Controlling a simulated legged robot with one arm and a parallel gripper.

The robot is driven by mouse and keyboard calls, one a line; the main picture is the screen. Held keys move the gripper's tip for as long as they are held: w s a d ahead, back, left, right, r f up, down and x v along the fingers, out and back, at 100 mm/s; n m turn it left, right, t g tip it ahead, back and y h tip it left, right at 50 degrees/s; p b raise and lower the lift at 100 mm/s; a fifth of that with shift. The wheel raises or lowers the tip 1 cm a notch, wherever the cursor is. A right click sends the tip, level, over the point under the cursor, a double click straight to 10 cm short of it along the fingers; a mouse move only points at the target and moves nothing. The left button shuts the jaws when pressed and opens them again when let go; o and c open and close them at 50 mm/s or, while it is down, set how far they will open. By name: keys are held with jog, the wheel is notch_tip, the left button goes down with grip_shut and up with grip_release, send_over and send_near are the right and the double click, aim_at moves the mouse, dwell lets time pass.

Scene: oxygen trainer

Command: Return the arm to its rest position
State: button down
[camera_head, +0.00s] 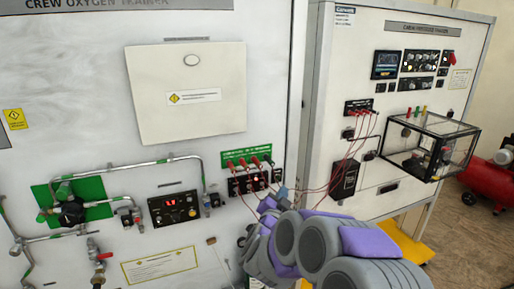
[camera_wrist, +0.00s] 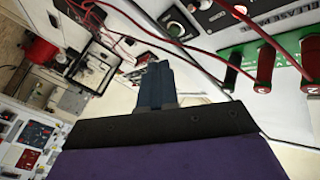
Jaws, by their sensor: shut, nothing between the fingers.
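My grey and purple arm reaches up from the lower right of the head view toward the white oxygen trainer panel (camera_head: 100,100). My gripper (camera_head: 282,192) is small there, just below and right of the green strip (camera_head: 246,156) with red plugs. In the wrist view my gripper (camera_wrist: 157,72) has its two dark fingers together, with nothing seen between them. Red plugs (camera_wrist: 264,68) on the green strip show at the right of that view, apart from the fingers. My arm hides part of the panel's lower right.
Red cables (camera_head: 325,188) hang from the plugs across to the second trainer cabinet (camera_head: 345,70) on the right. A clear box (camera_head: 430,145) juts from that cabinet. Pipes and valves (camera_head: 70,212) stick out at the left. A red tank (camera_head: 490,182) stands on the floor at far right.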

jog(key=s+a+f+n+g+y, duration=0.2)
jog(key=s+a+n+g+y, duration=0.25)
jog(key=s, duration=0.35)
jog(key=s+a+f+n+g+y, duration=0.1)
jog(key=s+a+n+g+y, duration=0.35)
jog(key=s, duration=0.35)
jog(key=s+d+f+n+g, duration=0.1)
jog(key=s+d+g, duration=0.2)
jog(key=s, duration=0.8)
jog(key=s+d+f+g+h, duration=0.1)
jog(key=s+d+g, duration=0.2)
jog(key=s, duration=0.9)
jog(key=s+d+f+n+g+h, duration=0.1)
jog(key=s+d+g, duration=0.3)
jog(key=s, duration=0.7)
jog(key=shift+s+d+f+n, duration=0.3)
jog(key=shift+s+d+f, duration=0.05)
jog(key=shift+d+f, duration=0.3)
jog(key=shift+a, duration=0.15)
